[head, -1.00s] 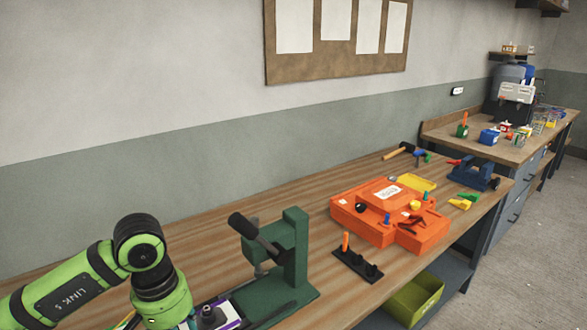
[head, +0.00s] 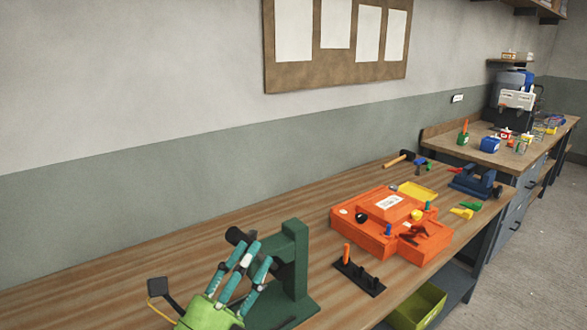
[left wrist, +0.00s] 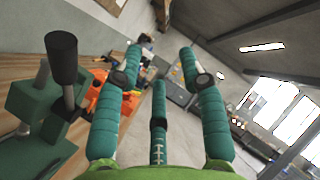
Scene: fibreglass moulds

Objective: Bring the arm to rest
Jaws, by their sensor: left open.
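My left gripper (head: 238,262) is at the bottom of the head view, its green palm low and its teal fingers pointing up and a little right. The fingers are spread apart with nothing between them. In the head view it stands in front of the green press (head: 291,262) and overlaps part of it; I cannot tell whether they touch. The left wrist view shows the spread fingers of the same gripper (left wrist: 160,72), with the press's black-knobbed lever (left wrist: 62,62) close by on the left. My right gripper is in neither view.
An orange mould (head: 375,243) lies on the wooden bench (head: 165,262), with a black peg holder (head: 358,278) in front of it. A blue vice (head: 474,183) stands beyond. A yellow-green bin (head: 418,306) is below the bench.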

